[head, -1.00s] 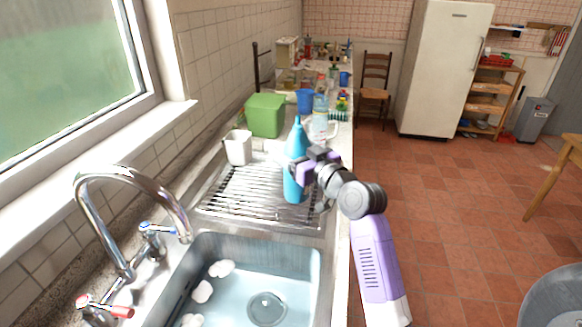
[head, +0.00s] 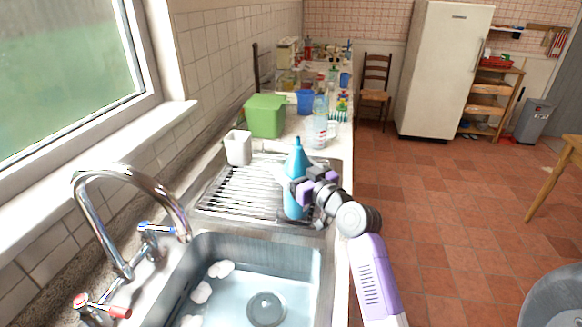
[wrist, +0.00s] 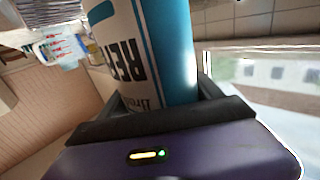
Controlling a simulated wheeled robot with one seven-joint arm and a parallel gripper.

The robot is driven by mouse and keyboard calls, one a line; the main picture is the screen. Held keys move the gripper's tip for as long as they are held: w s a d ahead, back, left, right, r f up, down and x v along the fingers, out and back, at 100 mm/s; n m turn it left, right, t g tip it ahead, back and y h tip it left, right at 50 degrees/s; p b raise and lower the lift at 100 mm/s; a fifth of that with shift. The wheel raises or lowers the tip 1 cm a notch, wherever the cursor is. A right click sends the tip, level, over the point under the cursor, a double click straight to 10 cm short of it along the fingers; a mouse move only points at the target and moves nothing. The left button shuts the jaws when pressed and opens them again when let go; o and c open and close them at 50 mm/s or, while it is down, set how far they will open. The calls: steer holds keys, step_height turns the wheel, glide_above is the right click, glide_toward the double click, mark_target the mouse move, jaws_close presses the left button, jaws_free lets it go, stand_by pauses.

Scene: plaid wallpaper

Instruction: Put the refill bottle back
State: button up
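The refill bottle (head: 297,165) is blue with a narrow pointed top and stands upright at the right side of the metal draining rack (head: 240,190). My gripper (head: 301,190) reaches it from the right and is shut around its body. The wrist view shows the bottle (wrist: 150,50) between the gripper fingers (wrist: 160,100), with part of a white label reading "REF" upside down. The bottle's base is near the rack's front right edge; I cannot tell whether it touches the rack.
The sink (head: 265,270) with water and a chrome tap (head: 130,190) is in front. A white cup (head: 238,148), a green box (head: 265,116), a blue cup (head: 304,101) and a clear bottle (head: 319,125) stand behind the rack. The rack's middle is clear.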

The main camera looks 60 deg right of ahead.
steer(key=shift+o, duration=1.3)
steer(key=shift+r, duration=0.1)
steer(key=shift+r+p, duration=0.2)
steer(key=shift+p, duration=0.15)
steer(key=b+v, duration=0.3)
steer(key=v, duration=0.9)
steer(key=shift+f, duration=0.1)
